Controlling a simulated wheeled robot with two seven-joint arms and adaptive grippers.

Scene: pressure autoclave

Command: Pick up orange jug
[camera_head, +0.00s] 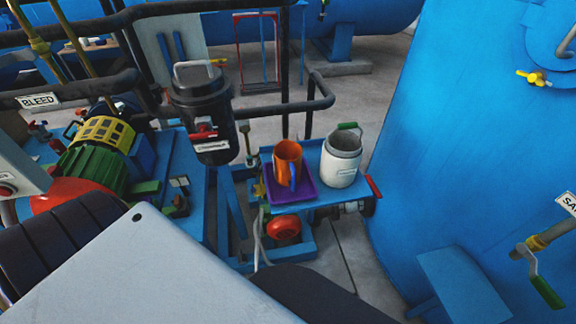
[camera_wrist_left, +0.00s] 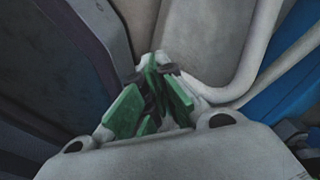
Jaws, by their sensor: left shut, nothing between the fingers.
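The orange jug (camera_head: 287,160) stands upright on a purple tray (camera_head: 305,189) on a blue stand in the middle of the head view. A grey-blue strip, apparently its handle, shows on its near right side. My left gripper (camera_wrist_left: 152,97) shows in the left wrist view with its green fingers closed together and nothing between them. The jug does not show in that view. Neither gripper shows in the head view, where a large pale part of my own body covers the lower left.
A white container (camera_head: 341,163) with a green handle stands right of the jug. A black canister (camera_head: 203,110) is to the left. A large blue tank (camera_head: 460,140) fills the right side. Black pipe rails (camera_head: 280,109) run behind the stand.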

